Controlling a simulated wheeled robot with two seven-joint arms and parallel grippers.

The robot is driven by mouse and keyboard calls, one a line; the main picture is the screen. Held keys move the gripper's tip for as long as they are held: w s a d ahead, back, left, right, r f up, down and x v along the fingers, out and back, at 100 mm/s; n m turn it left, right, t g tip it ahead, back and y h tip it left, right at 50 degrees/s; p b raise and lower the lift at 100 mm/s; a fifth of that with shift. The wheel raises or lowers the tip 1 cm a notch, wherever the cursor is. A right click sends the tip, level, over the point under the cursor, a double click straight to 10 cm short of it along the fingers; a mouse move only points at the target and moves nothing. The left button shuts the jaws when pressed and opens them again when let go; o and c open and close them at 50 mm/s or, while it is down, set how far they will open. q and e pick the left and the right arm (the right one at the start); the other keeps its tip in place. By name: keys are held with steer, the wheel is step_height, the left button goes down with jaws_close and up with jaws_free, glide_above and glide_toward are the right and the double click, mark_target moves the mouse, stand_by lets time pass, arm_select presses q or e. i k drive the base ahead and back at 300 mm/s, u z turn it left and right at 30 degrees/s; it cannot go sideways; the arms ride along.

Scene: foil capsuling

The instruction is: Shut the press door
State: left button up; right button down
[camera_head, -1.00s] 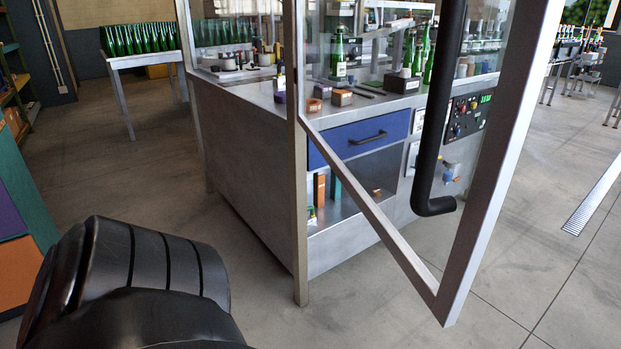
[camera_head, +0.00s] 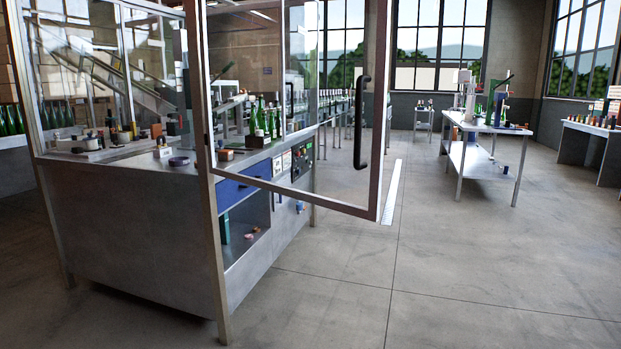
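The press door (camera_head: 374,205) is a metal-framed glass panel standing wide open. It is hinged on the front corner post of the press (camera_head: 130,235) and swings out to the right. Its black bar handle (camera_head: 362,122) is on the outer frame edge. The press is a grey metal cabinet with glass sides. Green bottles (camera_head: 258,118) and small boxes stand on its worktop, partly seen through the door glass. Neither of my grippers shows in the view.
The floor (camera_head: 460,265) in front and to the right of the press is clear. A metal table (camera_head: 488,128) with bottles and a device stands at the back right. Another bench (camera_head: 590,130) is at the right wall. A floor drain (camera_head: 392,195) runs beyond the door.

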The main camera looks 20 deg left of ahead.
mark_target(371, 213)
steer(key=u, duration=1.05)
steer(key=i, duration=0.5)
